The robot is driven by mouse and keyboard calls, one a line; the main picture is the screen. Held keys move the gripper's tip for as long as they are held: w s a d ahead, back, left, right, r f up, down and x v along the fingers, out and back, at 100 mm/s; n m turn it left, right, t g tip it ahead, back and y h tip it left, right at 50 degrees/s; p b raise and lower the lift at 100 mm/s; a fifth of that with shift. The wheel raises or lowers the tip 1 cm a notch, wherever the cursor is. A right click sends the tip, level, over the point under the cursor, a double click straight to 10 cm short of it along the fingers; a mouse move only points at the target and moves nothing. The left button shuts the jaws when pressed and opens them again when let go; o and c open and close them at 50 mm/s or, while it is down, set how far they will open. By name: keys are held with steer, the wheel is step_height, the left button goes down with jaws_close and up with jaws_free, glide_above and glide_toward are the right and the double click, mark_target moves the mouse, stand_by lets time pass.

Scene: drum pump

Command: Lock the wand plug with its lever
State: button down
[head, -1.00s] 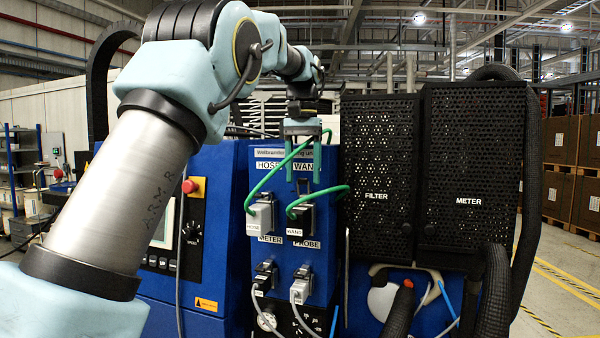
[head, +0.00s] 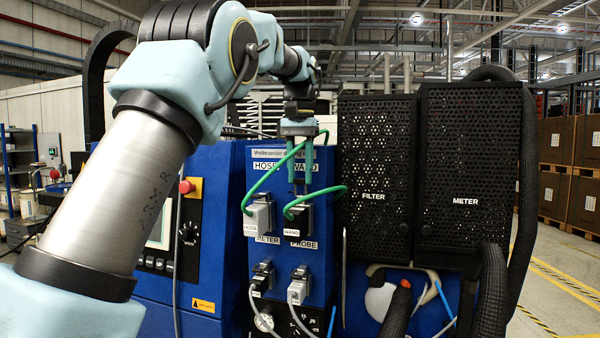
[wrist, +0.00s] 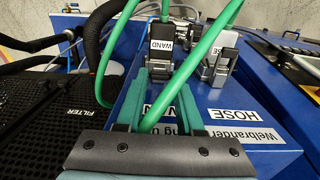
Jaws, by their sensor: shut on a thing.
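The wand plug, a dark housing labelled WAND (head: 298,216), sits in the upper right socket of the blue panel with a green cable attached. It also shows in the wrist view (wrist: 163,36), between the cables. My gripper (head: 301,188) is just above the plug, fingers pointing down.
The hose plug (head: 259,214) stands close on the left, with its own green cable (head: 268,176) arching near my fingers. The meter plug (head: 262,275) and probe plug (head: 300,285) sit below. The black perforated filter box (head: 374,150) is close on the right.

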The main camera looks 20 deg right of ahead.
mark_target(293, 212)
steer(key=shift+f+b, duration=0.1)
steer(key=shift+b, duration=0.3)
steer(key=s+f+t+h+b, duration=0.1)
steer(key=b, duration=0.4)
steer(key=shift+a+b, duration=0.3)
steer(key=shift+a, duration=0.1)
steer(key=t+h+b, duration=0.1)
steer(key=b, duration=0.4)
steer(key=s+a+f+t+h+b, duration=0.1)
steer(key=t+h+b, duration=0.1)
steer(key=b, duration=0.3)
steer(key=t+h+b, duration=0.1)
steer(key=b, duration=0.4)
steer(key=shift+s+a+f+t, duration=0.35)
steer(key=shift+s+f+t, duration=0.05)
steer(key=t+h+b, duration=0.1)
steer(key=b, duration=0.3)
steer(key=f+t+h+b, duration=0.1)
steer(key=b, duration=0.3)
steer(key=s+a+f+t+h+b, duration=0.1)
steer(key=b, duration=0.6)
steer(key=t+h+b, duration=0.1)
steer(key=b, duration=0.1)
steer(key=shift+f+h, duration=0.3)
steer(key=shift+t+b, duration=0.4)
steer(key=shift+b, duration=0.3)
steer(key=shift+h+b, duration=0.3)
steer(key=shift+b, duration=0.2)
steer(key=shift+t, duration=0.3)
